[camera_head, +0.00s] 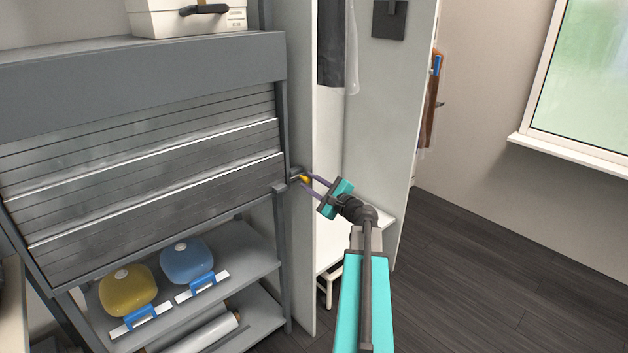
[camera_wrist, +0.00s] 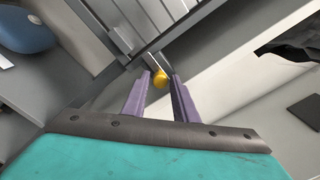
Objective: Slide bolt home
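The bolt shows as a small yellow knob (camera_head: 305,179) with a short metal part (camera_head: 295,174) at the right edge of the grey slatted shutter (camera_head: 150,185). In the wrist view the yellow knob (camera_wrist: 160,79) sits between the tips of my gripper's two purple fingers (camera_wrist: 161,85). The fingers stand apart, with the knob close to the left one. A gap shows on the knob's right side. In the head view my gripper (camera_head: 309,183) reaches the knob from the right. The bolt's far end is hidden at the frame post.
A grey rack frame (camera_head: 281,120) holds the shutter. Below it, a shelf carries a yellow container (camera_head: 127,291) and a blue container (camera_head: 187,261). A white box (camera_head: 187,18) stands on top. A pale upright panel (camera_head: 298,230) stands close beside the rack; dark floor (camera_head: 480,260) is clear at right.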

